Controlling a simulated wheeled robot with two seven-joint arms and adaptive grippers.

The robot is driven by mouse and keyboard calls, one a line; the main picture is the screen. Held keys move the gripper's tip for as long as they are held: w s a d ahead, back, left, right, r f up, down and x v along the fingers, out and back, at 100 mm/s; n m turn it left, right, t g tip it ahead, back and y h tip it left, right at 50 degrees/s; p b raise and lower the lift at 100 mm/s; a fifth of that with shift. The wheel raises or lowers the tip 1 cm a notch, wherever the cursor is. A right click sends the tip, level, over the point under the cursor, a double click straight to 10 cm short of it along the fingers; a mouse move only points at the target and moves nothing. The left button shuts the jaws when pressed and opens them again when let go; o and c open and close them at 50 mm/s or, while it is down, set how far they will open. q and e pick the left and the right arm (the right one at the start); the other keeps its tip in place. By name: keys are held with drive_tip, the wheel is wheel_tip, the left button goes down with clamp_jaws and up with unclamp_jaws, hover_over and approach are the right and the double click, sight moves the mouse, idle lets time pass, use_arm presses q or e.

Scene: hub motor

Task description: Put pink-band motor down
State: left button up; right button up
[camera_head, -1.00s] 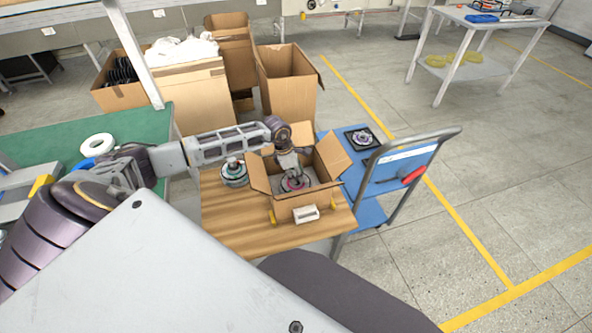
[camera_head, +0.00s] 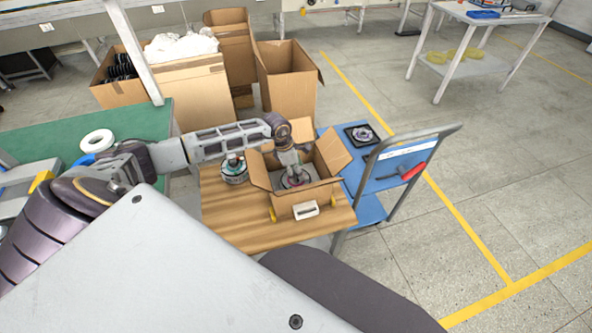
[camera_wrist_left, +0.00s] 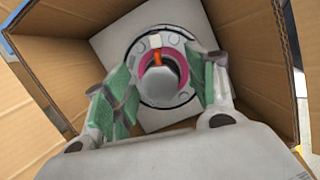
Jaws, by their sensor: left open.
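The pink-band motor (camera_wrist_left: 158,72) lies inside the open cardboard box (camera_wrist_left: 262,62), on a pale flat surface at its bottom. Its pink ring surrounds a grey hub with an orange piece. My left gripper (camera_wrist_left: 160,92) is open, with its green-padded fingers on either side of the hub. In the wrist view I see gaps between the fingers and the hub. In the head view my left gripper (camera_head: 292,178) reaches down into the box (camera_head: 298,205), and the motor is mostly hidden by it. My right gripper is not in view.
Another motor (camera_head: 234,170) with a teal band stands on the wooden table (camera_head: 235,222), left of the box. A small white block (camera_head: 305,209) is at the box's front. A blue cart (camera_head: 368,208) with a black square tray (camera_head: 362,135) stands to the right.

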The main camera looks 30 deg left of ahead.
sight(288, 180)
use_arm(q)
drive_tip(key=shift+r, duration=0.15)
drive_tip(key=v, duration=1.2)
drive_tip(key=shift+p, duration=0.3)
